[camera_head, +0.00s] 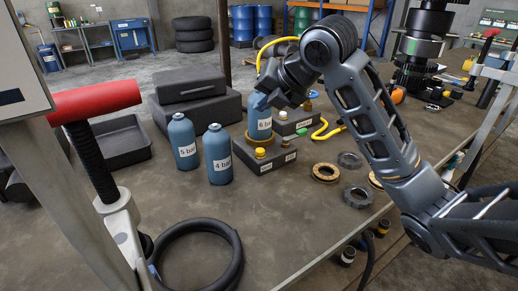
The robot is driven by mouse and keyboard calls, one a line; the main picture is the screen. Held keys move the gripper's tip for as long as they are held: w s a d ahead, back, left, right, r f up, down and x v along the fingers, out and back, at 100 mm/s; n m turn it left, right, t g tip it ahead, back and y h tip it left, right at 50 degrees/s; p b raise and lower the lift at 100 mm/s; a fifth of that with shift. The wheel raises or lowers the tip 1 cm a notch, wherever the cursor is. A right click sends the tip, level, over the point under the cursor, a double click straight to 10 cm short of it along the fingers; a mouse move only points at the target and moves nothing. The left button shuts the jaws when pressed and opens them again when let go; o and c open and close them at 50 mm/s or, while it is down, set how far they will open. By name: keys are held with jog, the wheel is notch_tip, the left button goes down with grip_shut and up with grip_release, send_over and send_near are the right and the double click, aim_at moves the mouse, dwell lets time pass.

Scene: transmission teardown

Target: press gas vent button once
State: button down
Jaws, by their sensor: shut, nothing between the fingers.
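A dark box (270,167) stands on the table with a yellow button (260,153) on top and small white labels on its sides, too small to read. I cannot tell from the labels which is the gas vent button. A blue bottle marked 6 bar (264,128) stands upright at the back of the front box. My gripper (262,102) is shut and empty, close to the top of this bottle; whether it touches is unclear. It is above and behind the front yellow button.
Blue bottles marked 5 bar (184,145) and 4 bar (219,158) stand to the left. A yellow hose (332,132) runs behind the boxes. Rings (325,172) lie to the right. A black hose coil (200,256) and red-handled lever (95,100) are in front.

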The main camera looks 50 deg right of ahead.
jog(key=b, duration=0.5)
send_over(263, 152)
notch_tip(263, 152, down, 8)
jog(key=shift+d+f+b, duration=0.1)
jog(key=shift+f+b, duration=0.3)
jog(key=shift+b, duration=0.15)
jog(key=shift+f, duration=0.15)
dwell(1.5)
jog(key=shift+f+b, duration=0.3)
jog(key=shift+b, duration=0.4)
jog(key=shift+f+b, duration=0.45)
jog(key=shift+b, duration=0.15)
dwell(0.5)
jog(key=shift+r, duration=0.15)
jog(key=shift+r+p, duration=0.55)
jog(key=shift+r, duration=0.25)
jog(key=shift+r+p, duration=1.5)
jog(key=shift+r, duration=1)
